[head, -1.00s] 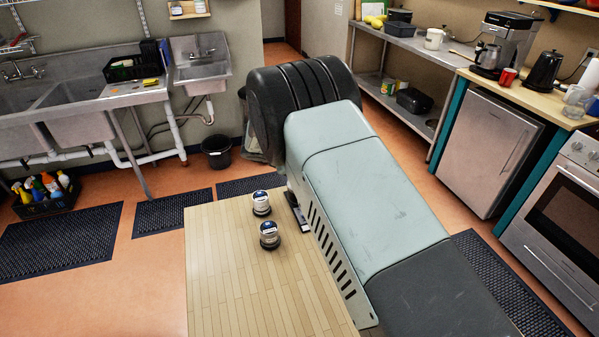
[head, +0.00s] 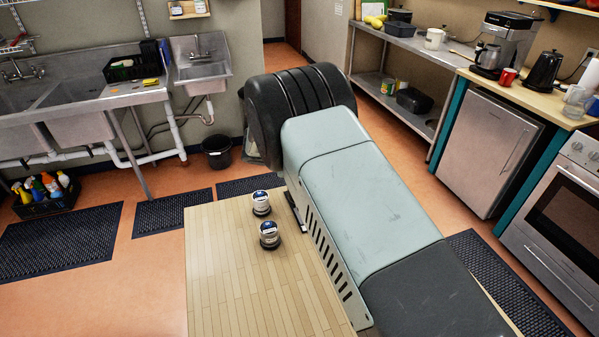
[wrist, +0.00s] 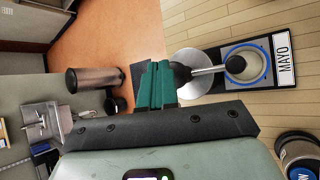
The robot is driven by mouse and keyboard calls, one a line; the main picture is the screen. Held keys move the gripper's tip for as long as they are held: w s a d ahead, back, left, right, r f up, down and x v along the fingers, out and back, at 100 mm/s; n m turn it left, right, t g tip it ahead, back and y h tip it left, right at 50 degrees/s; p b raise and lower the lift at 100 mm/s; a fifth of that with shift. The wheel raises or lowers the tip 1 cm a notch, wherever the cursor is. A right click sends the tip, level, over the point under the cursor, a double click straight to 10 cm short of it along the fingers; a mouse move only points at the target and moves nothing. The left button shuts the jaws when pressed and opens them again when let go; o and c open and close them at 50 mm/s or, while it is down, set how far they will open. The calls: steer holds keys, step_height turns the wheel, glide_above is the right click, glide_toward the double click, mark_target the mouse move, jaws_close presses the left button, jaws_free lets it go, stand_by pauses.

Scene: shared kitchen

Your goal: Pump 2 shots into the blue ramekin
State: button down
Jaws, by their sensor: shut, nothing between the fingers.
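In the wrist view, my gripper (wrist: 155,85) has green fingers closed together, empty, at the black head of a pump (wrist: 181,75). From this view I cannot tell whether the fingers touch it. The pump rises from a round silver lid (wrist: 187,88), and its metal spout points right. The blue ramekin (wrist: 266,77) shows as a blue ring under the spout tip, on a black base (wrist: 284,38) with a white "MAYO" label (wrist: 285,54). In the head view, my arm hides the pump, ramekin and gripper; only a dark edge of the base (head: 294,211) shows.
Two jars (head: 261,203) (head: 269,235) with dark lids stand on the wooden table (head: 225,275), left of the base. One shows at the wrist view's lower right (wrist: 298,155). The table's front left is clear. Sinks and a counter are farther off.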

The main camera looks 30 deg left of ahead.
steer(key=shift+f, duration=1.15)
stand_by(0.7)
steer(key=shift+r, duration=1.65)
steer(key=shift+r, duration=0.15)
step_height(320, 180, up, 6)
steer(key=shift+f, duration=0.1)
